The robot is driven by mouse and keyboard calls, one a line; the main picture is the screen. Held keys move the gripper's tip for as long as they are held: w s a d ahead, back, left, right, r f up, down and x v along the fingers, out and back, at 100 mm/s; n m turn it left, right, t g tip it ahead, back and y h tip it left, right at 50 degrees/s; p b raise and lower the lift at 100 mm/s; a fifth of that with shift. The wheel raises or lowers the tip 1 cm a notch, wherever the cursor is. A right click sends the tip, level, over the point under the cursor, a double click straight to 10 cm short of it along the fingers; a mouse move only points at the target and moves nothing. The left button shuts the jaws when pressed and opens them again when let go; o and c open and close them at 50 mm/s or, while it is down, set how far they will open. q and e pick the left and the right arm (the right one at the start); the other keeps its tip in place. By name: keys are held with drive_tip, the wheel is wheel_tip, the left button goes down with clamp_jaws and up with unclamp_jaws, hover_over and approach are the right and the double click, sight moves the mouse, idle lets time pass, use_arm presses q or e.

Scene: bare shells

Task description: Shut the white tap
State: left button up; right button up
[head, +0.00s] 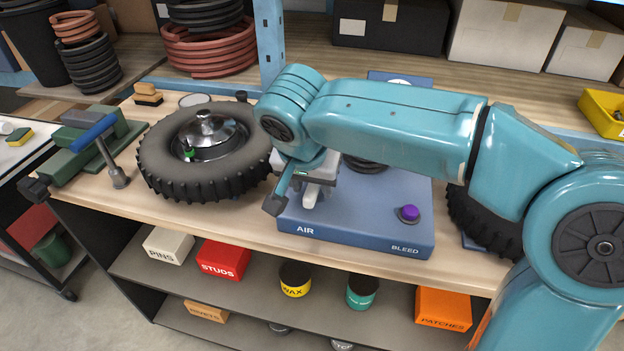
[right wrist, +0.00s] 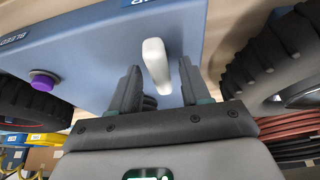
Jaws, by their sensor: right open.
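The white tap (head: 312,194) is on the blue box marked AIR and BLEED (head: 355,222), near its AIR label. In the head view my right arm hides part of it. In the right wrist view the tap's white lever (right wrist: 156,66) shows at the gap between my right gripper's fingertips (right wrist: 160,84). The fingers are apart, one on each side of the lever, and I cannot see either touching it. In the head view the right gripper (head: 296,194) is over the AIR end of the box. My left gripper is not in view.
A wheel with a knobbly tyre (head: 162,165) lies left of the box. Another tyre (head: 474,222) is at its right, partly behind my arm. A purple knob (head: 409,213) stands by BLEED. A green vise (head: 88,140) is at the bench's left end.

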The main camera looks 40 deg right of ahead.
drive_tip(key=p+v, duration=0.3)
drive_tip(key=v, duration=1.3)
drive_tip(key=shift+a+r, duration=0.1)
